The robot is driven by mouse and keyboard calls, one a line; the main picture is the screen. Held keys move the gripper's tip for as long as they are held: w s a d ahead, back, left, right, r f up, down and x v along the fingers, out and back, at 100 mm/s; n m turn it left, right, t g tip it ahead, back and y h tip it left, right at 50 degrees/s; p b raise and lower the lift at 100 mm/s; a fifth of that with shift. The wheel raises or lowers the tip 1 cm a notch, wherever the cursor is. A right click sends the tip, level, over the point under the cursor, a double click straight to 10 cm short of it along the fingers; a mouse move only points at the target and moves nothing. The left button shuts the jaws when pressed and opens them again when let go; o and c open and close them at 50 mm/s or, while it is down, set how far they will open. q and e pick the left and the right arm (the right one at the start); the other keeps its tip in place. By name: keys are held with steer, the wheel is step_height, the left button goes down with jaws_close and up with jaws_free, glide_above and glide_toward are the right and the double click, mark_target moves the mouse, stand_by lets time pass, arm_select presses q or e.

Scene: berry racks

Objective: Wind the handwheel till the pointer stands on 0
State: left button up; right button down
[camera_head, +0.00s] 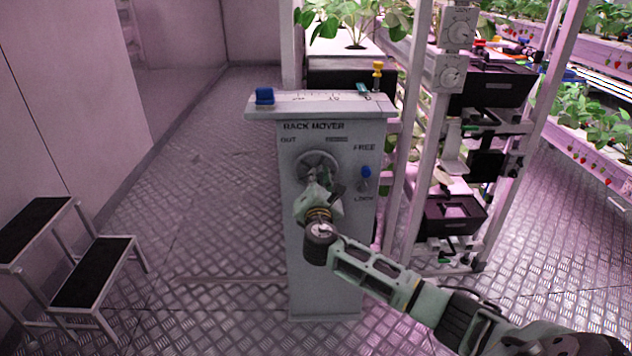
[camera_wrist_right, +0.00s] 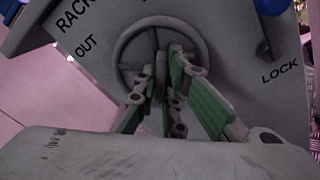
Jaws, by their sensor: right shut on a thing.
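The handwheel (camera_head: 318,156) is a grey spoked wheel on the front of the grey rack mover (camera_head: 330,265). Its rim also shows in the right wrist view (camera_wrist_right: 119,42). My right gripper (camera_head: 322,188) is at the wheel's lower part, its green-padded fingers (camera_wrist_right: 160,72) reaching in at the hub and spokes. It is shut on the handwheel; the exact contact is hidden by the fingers. A scale (camera_head: 318,97) runs along the mover's top. A small teal piece (camera_head: 362,88), perhaps the pointer, is near its right end. The numbers are too small to read. My left gripper is out of view.
A blue-knobbed lever (camera_head: 365,172) stands between FREE and LOCK, right of the wheel. A blue block (camera_head: 264,96) sits on the top's left end. Plant racks (camera_head: 495,150) stand to the right, and a black-treaded step stool (camera_head: 92,272) to the left. Floor between is clear.

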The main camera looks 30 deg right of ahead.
arm_select(q)
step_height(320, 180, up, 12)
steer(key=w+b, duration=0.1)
steer(key=b, duration=0.2)
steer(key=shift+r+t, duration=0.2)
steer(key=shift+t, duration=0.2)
arm_select(e)
steer(key=shift+m, duration=4.9)
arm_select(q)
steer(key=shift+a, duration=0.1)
arm_select(e)
steer(key=c, duration=1.8)
jaws_free()
steer(key=shift+c, duration=0.2)
steer(key=v, duration=1.2)
